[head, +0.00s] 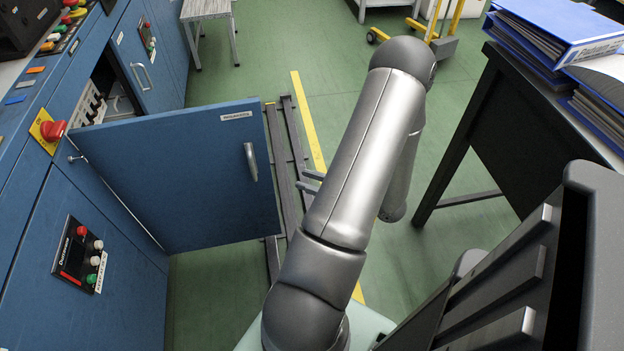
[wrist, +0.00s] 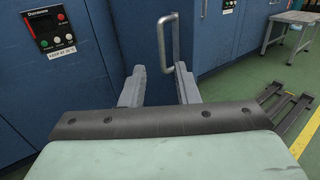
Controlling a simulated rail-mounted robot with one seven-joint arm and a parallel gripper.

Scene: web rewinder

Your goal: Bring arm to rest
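My arm (head: 365,150) reaches out over the floor in the head view, bent at the elbow. My gripper (head: 303,180) is mostly hidden behind it; only the fingers show, pointing left towards the open blue cabinet door (head: 185,190). In the wrist view my gripper (wrist: 158,80) is open, with two grey fingers apart and nothing between them. The door's metal handle (head: 250,162) is left of the fingertips with a gap. It also shows in the wrist view (wrist: 176,40), beyond the fingers.
Blue cabinets with a control panel (head: 80,255) and a red emergency button (head: 53,130) line the left. A dark table (head: 500,110) with blue binders (head: 560,30) stands right. Floor rails (head: 285,150) run beside the door.

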